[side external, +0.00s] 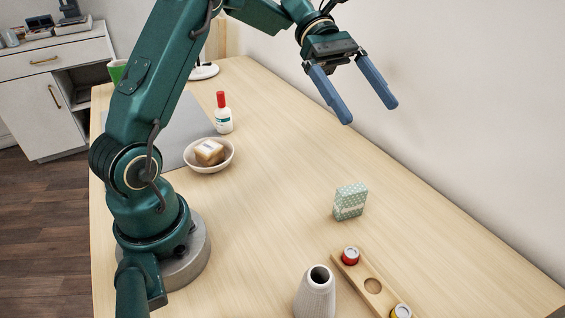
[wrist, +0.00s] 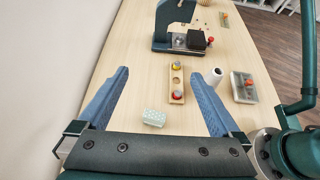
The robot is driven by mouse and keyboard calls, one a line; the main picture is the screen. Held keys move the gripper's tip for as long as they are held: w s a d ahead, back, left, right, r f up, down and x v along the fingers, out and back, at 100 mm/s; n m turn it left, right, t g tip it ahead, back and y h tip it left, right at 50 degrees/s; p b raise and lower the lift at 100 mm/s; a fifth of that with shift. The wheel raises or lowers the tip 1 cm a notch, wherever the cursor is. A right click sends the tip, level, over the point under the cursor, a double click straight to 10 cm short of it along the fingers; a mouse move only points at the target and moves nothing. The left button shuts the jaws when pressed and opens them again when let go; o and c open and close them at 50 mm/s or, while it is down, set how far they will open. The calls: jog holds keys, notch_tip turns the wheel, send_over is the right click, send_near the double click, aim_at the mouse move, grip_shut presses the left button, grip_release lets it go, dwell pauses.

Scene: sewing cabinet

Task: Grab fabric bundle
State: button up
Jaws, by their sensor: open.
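The fabric bundle (side external: 350,202) is a small pale green block with white dots and a light band. It stands alone on the wooden table. In the wrist view the fabric bundle (wrist: 154,118) shows between the bases of the blue fingers, near the dark palm edge. My gripper (side external: 370,112) is open and empty. It hangs well above the table, and the bundle is below it and apart from it. In the wrist view both fingers of my gripper (wrist: 157,74) are spread wide with nothing held between them.
A wooden spool rack (side external: 373,285) and a ribbed white vase (side external: 315,293) stand near the bundle. A bowl (side external: 226,160) and a glue bottle (side external: 223,114) are farther off. A sewing machine (wrist: 170,28) and a tray (wrist: 243,96) show in the wrist view. The wall runs along one side.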

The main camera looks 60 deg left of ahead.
aim_at(356, 202)
notch_tip(356, 202, down, 17)
jog(key=shift+s+f, duration=0.1)
jog(key=shift+d+f, duration=0.2)
jog(key=shift+d, duration=0.05)
jog(key=shift+x, duration=2.35)
jog(key=c, duration=1.3)
jog(key=shift+r, duration=0.1)
